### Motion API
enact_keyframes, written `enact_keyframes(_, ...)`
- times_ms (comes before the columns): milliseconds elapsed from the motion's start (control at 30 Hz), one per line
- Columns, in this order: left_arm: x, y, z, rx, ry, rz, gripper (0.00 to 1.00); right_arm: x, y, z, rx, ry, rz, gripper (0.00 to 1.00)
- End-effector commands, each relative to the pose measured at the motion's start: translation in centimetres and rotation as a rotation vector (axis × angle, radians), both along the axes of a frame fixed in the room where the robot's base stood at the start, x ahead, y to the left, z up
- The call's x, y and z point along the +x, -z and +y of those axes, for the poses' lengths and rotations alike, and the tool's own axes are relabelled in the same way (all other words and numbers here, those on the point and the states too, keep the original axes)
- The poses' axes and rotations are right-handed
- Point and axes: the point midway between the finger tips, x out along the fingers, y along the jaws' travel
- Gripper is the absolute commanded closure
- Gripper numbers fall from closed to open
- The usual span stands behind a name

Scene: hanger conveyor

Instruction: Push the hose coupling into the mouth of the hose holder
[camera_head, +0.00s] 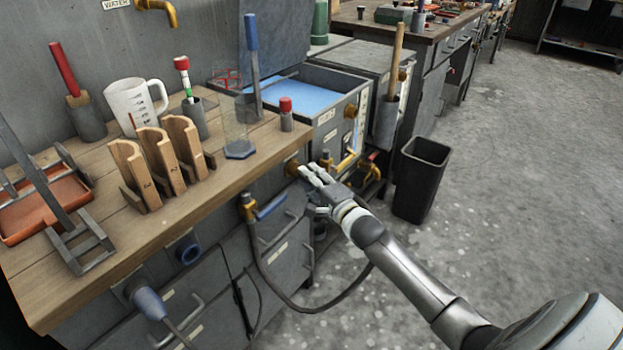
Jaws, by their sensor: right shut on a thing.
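My right gripper (311,175) is at the front edge of the workbench, its fingers pointing up and left, shut on what appears to be the hose coupling. A brass piece (292,168) shows at its fingertips; I cannot tell whether it is part of the coupling or fixed to the bench. The dark hose (300,308) hangs in a loop from a brass fitting (248,203) on the cabinet front and passes behind my right arm. A blue ring with a dark round mouth (188,252), possibly the hose holder, sits on the bench front, apart from the gripper. My left gripper is out of view.
The wooden bench top (100,225) holds a measuring jug (130,103), a wooden rack (142,175) and a glass cylinder (238,140). A water basin (335,105) stands behind the gripper. A black bin (420,180) stands on the floor, which is open to the right.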

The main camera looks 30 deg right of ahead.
Motion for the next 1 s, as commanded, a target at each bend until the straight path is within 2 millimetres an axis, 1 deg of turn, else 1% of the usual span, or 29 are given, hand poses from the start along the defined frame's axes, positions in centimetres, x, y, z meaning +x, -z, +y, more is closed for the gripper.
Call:
enact_keyframes(300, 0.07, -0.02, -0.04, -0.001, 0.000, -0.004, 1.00, 0.48, -0.12, 0.21, -0.001, 0.000, -0.003, 0.95)
enact_keyframes(700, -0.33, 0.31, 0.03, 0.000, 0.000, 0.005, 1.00, 1.06, -0.15, 0.43, 0.000, 0.000, -0.003, 0.95)
enact_keyframes(733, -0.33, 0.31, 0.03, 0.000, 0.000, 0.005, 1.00, 1.07, -0.14, 0.43, 0.000, 0.000, -0.003, 0.69)
enact_keyframes(800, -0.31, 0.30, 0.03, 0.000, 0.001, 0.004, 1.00, 1.05, -0.14, 0.42, 0.000, 0.000, -0.003, 0.60)
enact_keyframes(1000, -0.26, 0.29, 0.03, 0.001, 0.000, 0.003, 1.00, 1.02, -0.08, 0.42, 0.000, 0.000, -0.002, 0.60)
